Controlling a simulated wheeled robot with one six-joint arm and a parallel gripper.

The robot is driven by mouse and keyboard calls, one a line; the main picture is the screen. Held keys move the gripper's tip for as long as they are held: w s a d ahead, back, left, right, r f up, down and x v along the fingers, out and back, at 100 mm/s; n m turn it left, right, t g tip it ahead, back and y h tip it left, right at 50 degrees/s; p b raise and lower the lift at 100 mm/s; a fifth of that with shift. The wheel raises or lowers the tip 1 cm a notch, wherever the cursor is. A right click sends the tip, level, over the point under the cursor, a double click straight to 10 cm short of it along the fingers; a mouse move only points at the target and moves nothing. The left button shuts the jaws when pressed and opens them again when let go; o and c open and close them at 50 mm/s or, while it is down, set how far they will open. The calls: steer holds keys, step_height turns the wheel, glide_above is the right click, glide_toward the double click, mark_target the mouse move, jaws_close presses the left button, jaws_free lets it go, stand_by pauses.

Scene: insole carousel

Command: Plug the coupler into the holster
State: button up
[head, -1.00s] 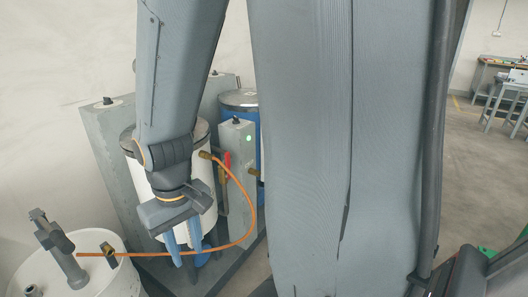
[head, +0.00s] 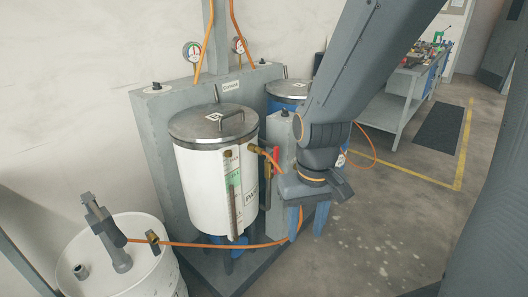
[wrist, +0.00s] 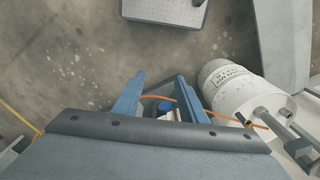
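The brass coupler (head: 152,238) is on the orange hose (head: 215,245), at the top of the white drum at lower left. Beside it stands a grey upright fitting with a dark handle (head: 105,225); I cannot tell for sure whether this is the holster. My gripper (head: 306,228) points down, right of the white tank and well away from the coupler. Its two blue fingers are apart, and in the wrist view (wrist: 158,90) nothing is seen held. The hose passes behind or below the fingers.
The white tank (head: 205,185) with a metal lid stands against a grey cabinet (head: 150,120). A blue tank (head: 290,105) is behind it. The white drum (head: 150,285) is at lower left. Open concrete floor (head: 400,210) lies right, with a workbench (head: 395,115) beyond.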

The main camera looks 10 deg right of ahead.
steer(key=w+d+f+n+t+p, duration=0.1)
steer(key=w+d+t, duration=0.2)
steer(key=w, duration=0.7)
steer(key=w+d+f+n+t+p, duration=0.1)
steer(key=w+d+f+t, duration=0.2)
steer(key=w, duration=0.8)
steer(key=n+t+y+p, duration=0.3)
steer(key=n+t+y, duration=0.2)
steer(key=t+y, duration=0.45)
glide_toward(264, 152)
steer(key=shift+w+f+g+y, duration=0.1)
steer(key=shift+w+g+y, duration=0.45)
steer(key=shift+w, duration=0.2)
steer(key=shift+w, duration=0.1)
steer(key=shift+b+x, duration=1.3)
steer(key=shift+x, duration=3.05)
